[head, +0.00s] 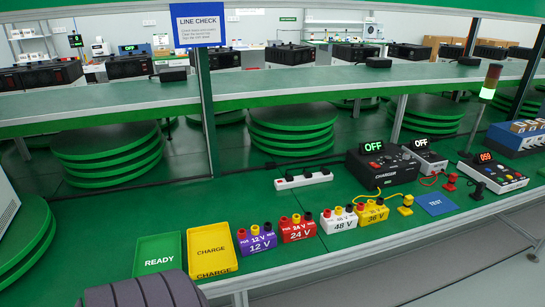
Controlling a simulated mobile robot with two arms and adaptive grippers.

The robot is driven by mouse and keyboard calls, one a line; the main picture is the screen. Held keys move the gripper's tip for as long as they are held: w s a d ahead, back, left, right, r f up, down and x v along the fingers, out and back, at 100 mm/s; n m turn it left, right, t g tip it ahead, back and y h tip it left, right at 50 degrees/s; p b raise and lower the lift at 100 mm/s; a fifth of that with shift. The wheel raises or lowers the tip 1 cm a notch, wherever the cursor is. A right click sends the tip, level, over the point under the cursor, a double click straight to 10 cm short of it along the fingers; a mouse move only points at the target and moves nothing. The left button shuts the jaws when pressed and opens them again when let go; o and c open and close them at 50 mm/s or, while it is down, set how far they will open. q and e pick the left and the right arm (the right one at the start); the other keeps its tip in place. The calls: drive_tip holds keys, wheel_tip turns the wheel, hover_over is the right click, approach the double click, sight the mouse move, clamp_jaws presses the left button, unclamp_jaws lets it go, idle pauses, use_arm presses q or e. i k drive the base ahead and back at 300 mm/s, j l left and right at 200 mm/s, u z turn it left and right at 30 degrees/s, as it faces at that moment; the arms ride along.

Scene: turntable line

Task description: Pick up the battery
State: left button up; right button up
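Several small blocks with red and dark posts stand in a row on the green bench: a purple 12 V block (257,241), a red 24 V block (297,230), a white 48 V block (338,221) and a yellow 36 V block (371,213). I cannot tell which thing is the battery meant. A dark grey ribbed object (145,291) shows at the bottom edge, cut off by the frame; I cannot tell what it is. Neither of my grippers is in view.
A green READY tray (139,262) and a yellow CHARGE tray (229,262) lie left of the blocks. A black charger (377,170) reading OFF, a power strip (304,179), a blue TEST mat (437,205) and a tester (491,174) are behind and right. A shelf (270,90) spans above.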

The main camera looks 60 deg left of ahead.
sight(341, 219)
drive_tip(key=u, duration=1.4)
